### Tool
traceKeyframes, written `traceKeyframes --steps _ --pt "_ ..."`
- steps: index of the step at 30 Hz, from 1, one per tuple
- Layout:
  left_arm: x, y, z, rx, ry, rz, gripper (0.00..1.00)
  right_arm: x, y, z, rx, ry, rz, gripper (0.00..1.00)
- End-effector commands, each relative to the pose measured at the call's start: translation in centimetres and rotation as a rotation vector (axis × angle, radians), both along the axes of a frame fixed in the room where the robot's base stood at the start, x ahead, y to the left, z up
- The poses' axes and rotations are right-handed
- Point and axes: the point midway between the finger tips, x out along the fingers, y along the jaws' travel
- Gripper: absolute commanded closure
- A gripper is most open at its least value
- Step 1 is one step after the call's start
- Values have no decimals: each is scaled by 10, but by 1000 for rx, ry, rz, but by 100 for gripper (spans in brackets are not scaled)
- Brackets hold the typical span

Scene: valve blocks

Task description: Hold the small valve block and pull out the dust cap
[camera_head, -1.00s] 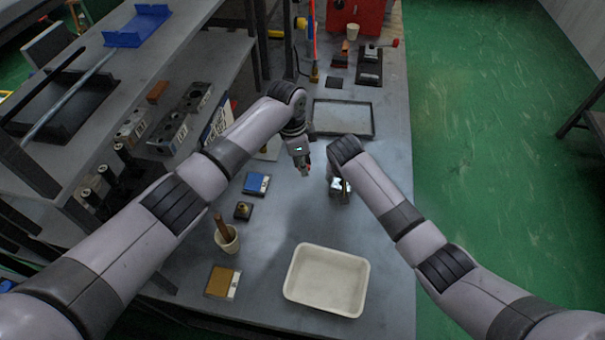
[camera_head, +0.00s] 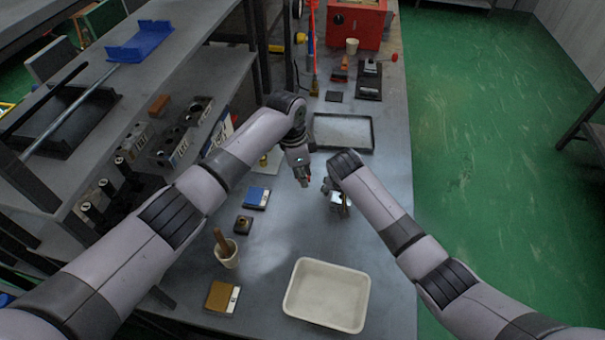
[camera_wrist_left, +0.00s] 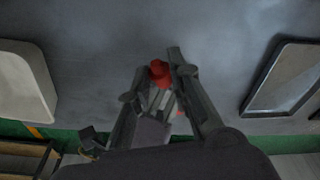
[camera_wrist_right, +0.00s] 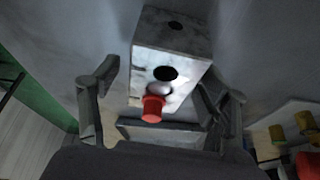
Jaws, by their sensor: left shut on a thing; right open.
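A pale metal valve block (camera_wrist_right: 172,45) with dark round holes fills the upper middle of the right wrist view. A red cap (camera_wrist_right: 152,109) on a silvery neck sticks out of its near face. My right gripper (camera_wrist_right: 152,100) is open, with a finger on either side of the block and gaps between. In the head view the block (camera_head: 342,199) is partly hidden under my right gripper (camera_head: 333,188). My left gripper (camera_head: 304,181) is to its left. In the left wrist view its fingers (camera_wrist_left: 155,75) are shut on a red-tipped piece (camera_wrist_left: 159,73), whose lower part is unclear.
A white tray (camera_head: 289,302) stands at the near side, and a black-rimmed tray (camera_head: 372,147) lies beyond the grippers. A cup with a brown handle (camera_head: 229,256) and small blocks line the left. The shelf unit (camera_head: 187,42) bounds the left side.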

Motion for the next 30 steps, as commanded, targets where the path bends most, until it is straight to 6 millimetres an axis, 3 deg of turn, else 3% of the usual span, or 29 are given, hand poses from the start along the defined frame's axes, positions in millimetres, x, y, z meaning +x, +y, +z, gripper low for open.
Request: traceKeyframes --steps 8,21,30 --pt "0 0 0 0 0 0 90 -7 3 19 2 -3 1 30" --pt "0 0 0 0 0 0 90 -37 14 97 1 -1 2 30" --pt "0 0 0 0 0 0 90 -43 15 111 0 0 0 30"
